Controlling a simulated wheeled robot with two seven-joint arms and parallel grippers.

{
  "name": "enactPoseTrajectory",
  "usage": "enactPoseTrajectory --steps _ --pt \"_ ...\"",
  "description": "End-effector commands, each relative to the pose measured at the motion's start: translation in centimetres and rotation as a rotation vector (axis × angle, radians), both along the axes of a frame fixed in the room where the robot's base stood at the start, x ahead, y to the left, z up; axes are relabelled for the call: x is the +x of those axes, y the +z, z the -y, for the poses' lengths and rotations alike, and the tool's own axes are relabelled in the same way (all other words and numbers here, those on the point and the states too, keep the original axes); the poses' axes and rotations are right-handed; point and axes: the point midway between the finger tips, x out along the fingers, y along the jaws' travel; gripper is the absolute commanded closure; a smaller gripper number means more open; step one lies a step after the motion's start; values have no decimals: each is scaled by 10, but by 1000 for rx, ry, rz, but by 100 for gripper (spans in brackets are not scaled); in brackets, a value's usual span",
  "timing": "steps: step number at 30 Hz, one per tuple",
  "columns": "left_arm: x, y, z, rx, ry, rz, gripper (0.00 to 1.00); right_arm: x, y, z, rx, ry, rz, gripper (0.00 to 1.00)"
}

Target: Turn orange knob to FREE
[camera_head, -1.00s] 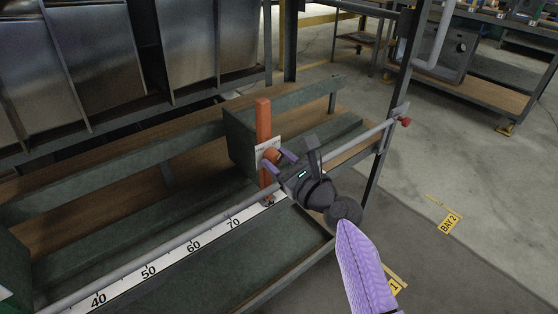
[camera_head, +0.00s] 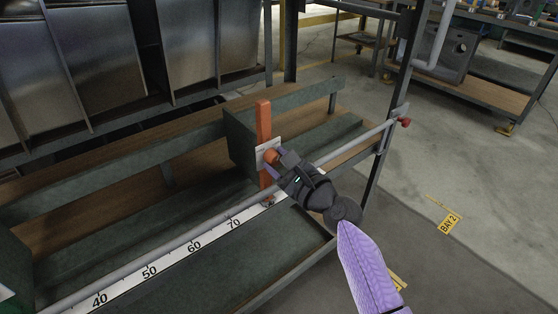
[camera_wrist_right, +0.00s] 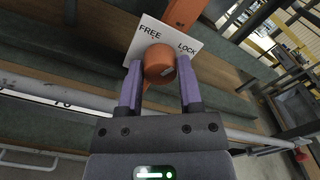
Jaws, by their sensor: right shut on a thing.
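The orange knob (camera_wrist_right: 160,62) sits on a white plate (camera_wrist_right: 142,42) marked FREE on the left and LOCK on the right. A pale mark shows on the knob's lower right side. In the head view the knob (camera_head: 271,157) is on the front of an orange upright post (camera_head: 263,122). My right gripper (camera_wrist_right: 159,70) is shut on the knob, one purple finger on each side of it. In the head view my right gripper (camera_head: 272,164) reaches the knob from the lower right and hides part of it. My left gripper is not in view.
A long grey rail (camera_head: 120,270) runs past the post, with a numbered scale (camera_head: 171,258) beside it and a red end cap (camera_head: 405,122). Green beams and metal panels (camera_head: 93,60) fill the left.

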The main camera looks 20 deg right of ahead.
Motion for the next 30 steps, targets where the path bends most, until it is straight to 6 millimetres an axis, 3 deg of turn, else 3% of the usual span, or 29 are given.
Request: enactPoseTrajectory --steps 11,30 --pt "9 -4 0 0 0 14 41 0 -2 0 -335 1 118 100" --pt "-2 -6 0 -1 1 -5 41 0 -3 0 -877 2 316 100"
